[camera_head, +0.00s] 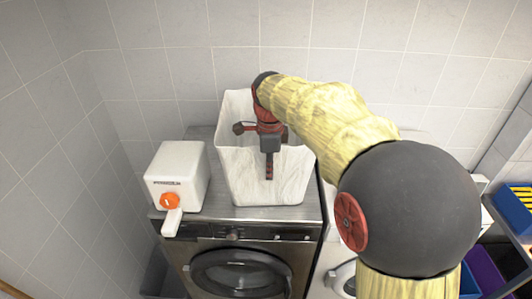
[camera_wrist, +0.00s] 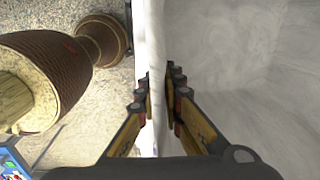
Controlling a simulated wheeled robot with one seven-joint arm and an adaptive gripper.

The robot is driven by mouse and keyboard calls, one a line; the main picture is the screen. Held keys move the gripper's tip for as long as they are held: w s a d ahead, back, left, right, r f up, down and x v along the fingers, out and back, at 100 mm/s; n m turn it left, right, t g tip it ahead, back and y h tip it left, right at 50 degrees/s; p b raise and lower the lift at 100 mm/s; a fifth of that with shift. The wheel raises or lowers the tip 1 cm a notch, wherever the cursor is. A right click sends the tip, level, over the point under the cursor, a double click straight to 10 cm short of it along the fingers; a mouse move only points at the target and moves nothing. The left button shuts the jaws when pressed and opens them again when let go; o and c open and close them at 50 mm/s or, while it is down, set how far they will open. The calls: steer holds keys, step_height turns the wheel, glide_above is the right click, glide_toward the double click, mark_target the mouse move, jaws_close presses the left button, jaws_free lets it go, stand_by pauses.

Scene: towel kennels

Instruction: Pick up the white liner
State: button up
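The white liner (camera_head: 242,182) is a tall, open-topped white bin with faint grey marbling. It stands upright on top of a dark washing machine (camera_head: 308,205). My gripper (camera_head: 269,172) points down over its front rim, with one finger outside the front wall. In the wrist view the liner's wall (camera_wrist: 156,65) runs between the two fingers of my gripper (camera_wrist: 160,85). The fingers are close together, shut on the wall, one inside and one outside. The liner's right rear part is hidden behind my arm in the head view.
A white box with an orange knob (camera_head: 170,200) stands just left of the liner. A tiled wall (camera_head: 180,70) is close behind. A second, white machine (camera_head: 335,262) is at right, partly hidden by my arm. A blue crate (camera_head: 515,208) sits on a shelf at far right.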

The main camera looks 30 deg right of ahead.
jaws_close()
steer(key=shift+r, duration=0.15)
stand_by(0.5)
steer(key=shift+r, duration=0.2)
step_height(320, 180, up, 2)
steer(key=shift+r, duration=0.1)
steer(key=s+d+r+b, duration=0.2)
steer(key=s+d+r, duration=0.5)
steer(key=s+r, duration=0.3)
steer(key=shift+s, duration=1.1)
